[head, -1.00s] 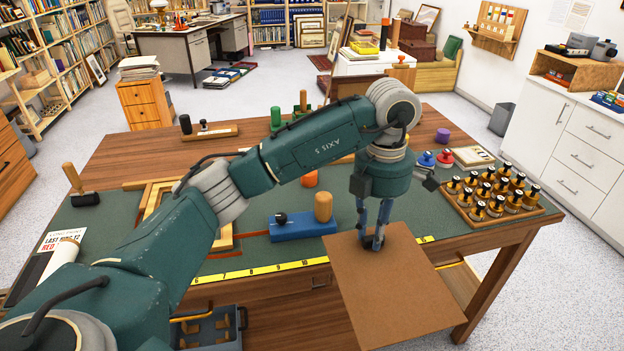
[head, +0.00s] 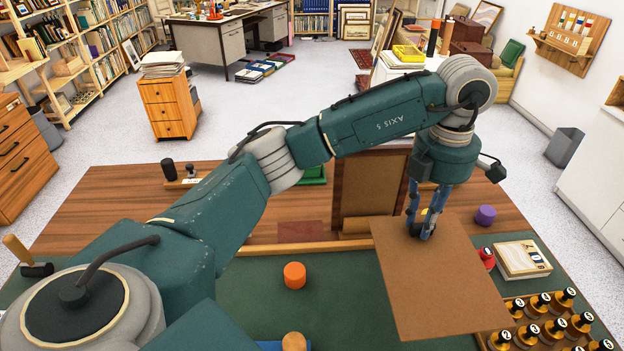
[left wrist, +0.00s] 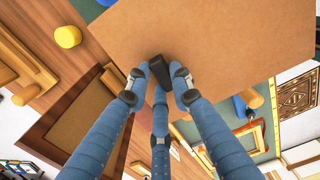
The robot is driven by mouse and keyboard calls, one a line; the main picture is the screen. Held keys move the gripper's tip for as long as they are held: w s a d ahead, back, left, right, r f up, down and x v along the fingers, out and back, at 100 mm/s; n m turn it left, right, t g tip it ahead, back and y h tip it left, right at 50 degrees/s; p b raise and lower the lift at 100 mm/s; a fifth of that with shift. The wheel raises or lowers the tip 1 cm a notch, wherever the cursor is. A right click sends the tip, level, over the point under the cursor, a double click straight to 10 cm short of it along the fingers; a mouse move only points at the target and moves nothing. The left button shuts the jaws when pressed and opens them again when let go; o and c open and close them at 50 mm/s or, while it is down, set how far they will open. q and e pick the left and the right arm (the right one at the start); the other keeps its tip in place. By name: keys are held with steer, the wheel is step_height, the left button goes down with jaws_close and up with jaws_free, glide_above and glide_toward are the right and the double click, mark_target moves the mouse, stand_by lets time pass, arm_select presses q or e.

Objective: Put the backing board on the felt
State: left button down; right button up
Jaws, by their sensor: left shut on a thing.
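The brown backing board (head: 440,275) hangs tilted from my left gripper (head: 422,232), which is shut on its far edge. The board is held above the right part of the green felt (head: 340,300) and covers some of it. In the left wrist view the board (left wrist: 215,45) fills the top, with the fingers of my left gripper (left wrist: 160,75) closed at its edge. My right gripper is not in view.
An orange cylinder (head: 294,275) stands on the felt. Several black-capped bottles (head: 545,325) fill a wooden tray at the lower right. A red-knobbed thing (head: 487,257) and a small stack (head: 522,259) lie right of the board. A brown framed panel (head: 370,185) stands behind.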

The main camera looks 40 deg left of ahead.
arm_select(q)
steer(key=shift+s, duration=0.1)
step_height(320, 180, down, 14)
steer(key=p, duration=0.2)
steer(key=shift+s+f+p, duration=0.1)
steer(key=shift+f+p, duration=0.05)
steer(key=shift+p, duration=0.15)
step_height(320, 180, down, 5)
steer(key=shift+r+p, duration=0.1)
steer(key=shift+p, duration=0.5)
steer(key=shift+f, duration=0.3)
steer(key=shift+f, duration=0.2)
steer(key=c, duration=1.5)
jaws_free()
